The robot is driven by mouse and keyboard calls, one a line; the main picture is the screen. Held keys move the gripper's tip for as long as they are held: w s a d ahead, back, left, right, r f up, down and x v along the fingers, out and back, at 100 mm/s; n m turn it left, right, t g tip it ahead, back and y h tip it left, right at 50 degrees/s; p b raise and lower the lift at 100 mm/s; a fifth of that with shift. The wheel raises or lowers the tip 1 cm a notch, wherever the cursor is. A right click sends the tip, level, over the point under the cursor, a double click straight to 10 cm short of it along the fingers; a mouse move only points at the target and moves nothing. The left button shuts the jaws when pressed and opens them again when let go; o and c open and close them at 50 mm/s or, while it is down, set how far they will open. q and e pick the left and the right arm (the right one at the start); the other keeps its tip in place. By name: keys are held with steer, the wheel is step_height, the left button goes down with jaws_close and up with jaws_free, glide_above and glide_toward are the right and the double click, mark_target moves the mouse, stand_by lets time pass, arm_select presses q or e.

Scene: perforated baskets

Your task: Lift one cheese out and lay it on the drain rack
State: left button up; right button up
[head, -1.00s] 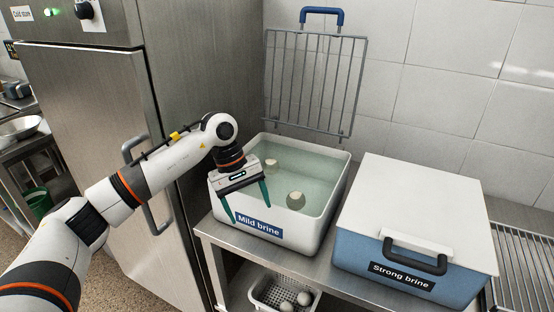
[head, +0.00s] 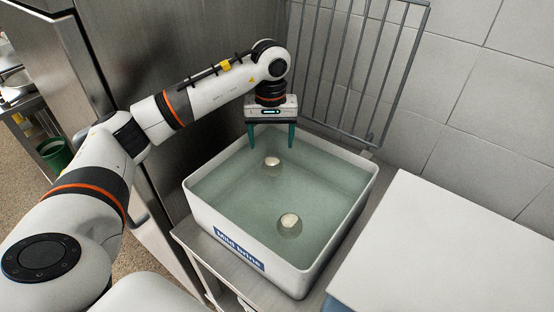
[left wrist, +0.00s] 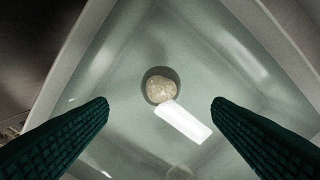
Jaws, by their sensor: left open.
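Two pale round cheeses sit in the liquid of the white tub labelled "Mild brine" (head: 238,250). The far cheese (head: 272,161) is near the tub's back left corner; the near cheese (head: 290,221) is toward the front. My right gripper is not in view. The drain rack is not in the present views.
A wire grid (head: 350,60) stands upright against the wall behind the tub. A white-lidded box (head: 450,250) stands to the tub's right. A steel cabinet (head: 170,60) rises behind my left arm.

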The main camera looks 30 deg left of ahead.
mark_target(272, 159)
arm_select(q)
steer(key=f, duration=0.2)
steer(key=f+p, duration=0.1)
steer(key=shift+s+f, duration=0.2)
steer(key=shift+f, duration=0.2)
steer(key=shift+w+f, duration=0.2)
steer(key=shift+f, duration=0.35)
step_height(272, 159, down, 4)
steer(key=shift+r+p, duration=0.2)
steer(key=shift+p, duration=0.85)
steer(key=shift+w+f, duration=0.1)
steer(key=shift+f, duration=0.45)
steer(key=c, duration=1.2)
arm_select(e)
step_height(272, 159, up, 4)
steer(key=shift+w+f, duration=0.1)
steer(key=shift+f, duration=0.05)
